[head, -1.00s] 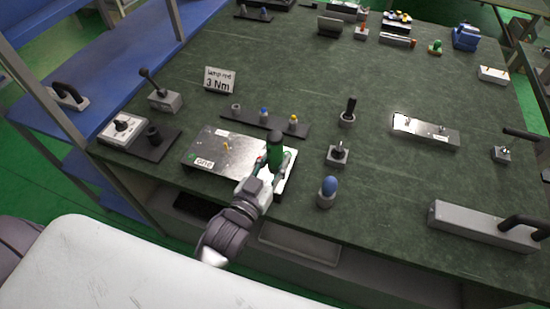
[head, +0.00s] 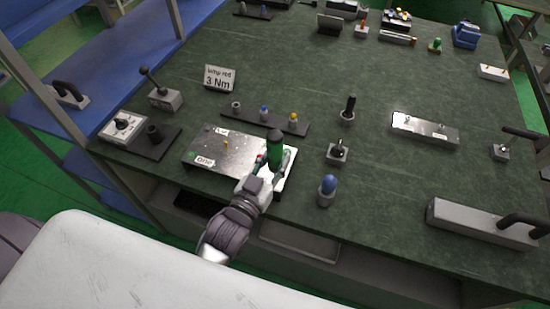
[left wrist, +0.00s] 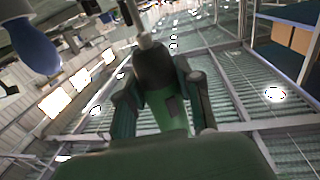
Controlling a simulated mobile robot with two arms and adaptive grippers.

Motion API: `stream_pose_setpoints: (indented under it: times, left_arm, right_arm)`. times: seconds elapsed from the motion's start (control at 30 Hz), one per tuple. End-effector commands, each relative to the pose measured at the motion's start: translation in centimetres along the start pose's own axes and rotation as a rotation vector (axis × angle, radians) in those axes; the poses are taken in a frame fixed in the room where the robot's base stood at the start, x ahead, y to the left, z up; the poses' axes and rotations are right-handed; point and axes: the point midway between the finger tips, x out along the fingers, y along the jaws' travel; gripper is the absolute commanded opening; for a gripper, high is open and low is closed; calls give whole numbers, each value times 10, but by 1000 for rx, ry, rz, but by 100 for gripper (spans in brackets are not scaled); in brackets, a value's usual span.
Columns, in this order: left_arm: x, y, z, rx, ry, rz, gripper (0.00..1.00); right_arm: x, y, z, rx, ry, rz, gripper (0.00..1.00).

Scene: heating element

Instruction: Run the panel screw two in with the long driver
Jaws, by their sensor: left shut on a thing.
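The metal panel (head: 205,155) lies near the front edge of the table, with small white labels and a yellow-topped screw (head: 226,143) standing at its middle. My left gripper (head: 273,162) is shut on the green driver (head: 275,150), which stands roughly upright over the panel's right end. In the left wrist view, the driver (left wrist: 165,85) sits between the two fingers of the gripper (left wrist: 163,105), with a dark collar and a pale shaft beyond. The driver's tip and any screw under it are hidden in the head view. My right gripper is not in view.
A dark rack (head: 250,120) with several coloured pieces stands behind the panel. A blue-topped holder (head: 327,190) and a small lever block (head: 338,152) stand to the right. The table's middle is mostly free.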

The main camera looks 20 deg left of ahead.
Motion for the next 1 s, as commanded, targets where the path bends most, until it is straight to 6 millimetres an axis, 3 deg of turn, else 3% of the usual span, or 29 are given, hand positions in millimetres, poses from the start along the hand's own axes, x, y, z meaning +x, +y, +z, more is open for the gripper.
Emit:
stream_pose_setpoints:
  times: [1.0]
  left_arm:
    - [1, 0, 7, 0, 4, 0, 0]
  right_arm:
    - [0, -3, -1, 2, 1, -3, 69]
